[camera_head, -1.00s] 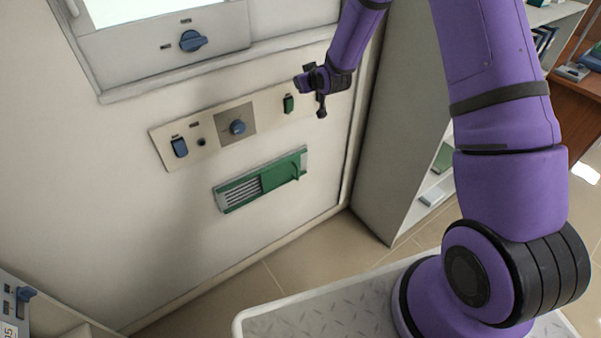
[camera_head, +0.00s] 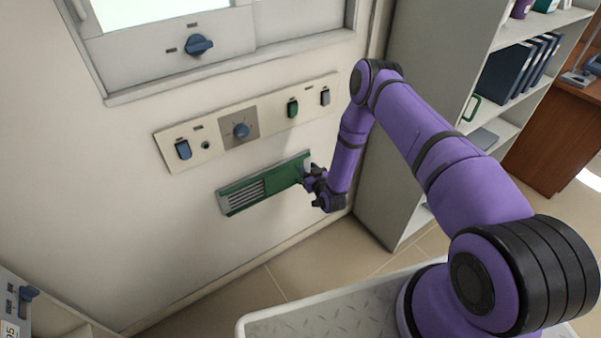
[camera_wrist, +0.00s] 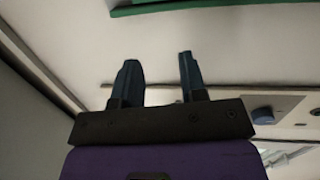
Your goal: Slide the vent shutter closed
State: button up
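A green strip of the vent (camera_wrist: 190,6) crosses the top of that view, beyond the fingertips. I see no contact there.
Above the vent is a control panel (camera_head: 215,138) with switches and a blue dial (camera_head: 241,131). A shelf unit (camera_head: 400,150) stands close on the right. The floor (camera_head: 295,272) below is clear.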

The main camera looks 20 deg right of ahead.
aim_at(287, 180)
jog(key=s+f+t, duration=0.1)
jog(key=s+f, duration=0.4)
jog(key=f, duration=0.2)
jog(key=shift+m+h, duration=0.4)
jog(key=w, duration=0.3)
jog(key=w+a, duration=0.1)
jog(key=w, duration=0.6)
jog(key=shift+w+a, duration=0.2)
jog(key=shift+w, duration=0.1)
grip_shut()
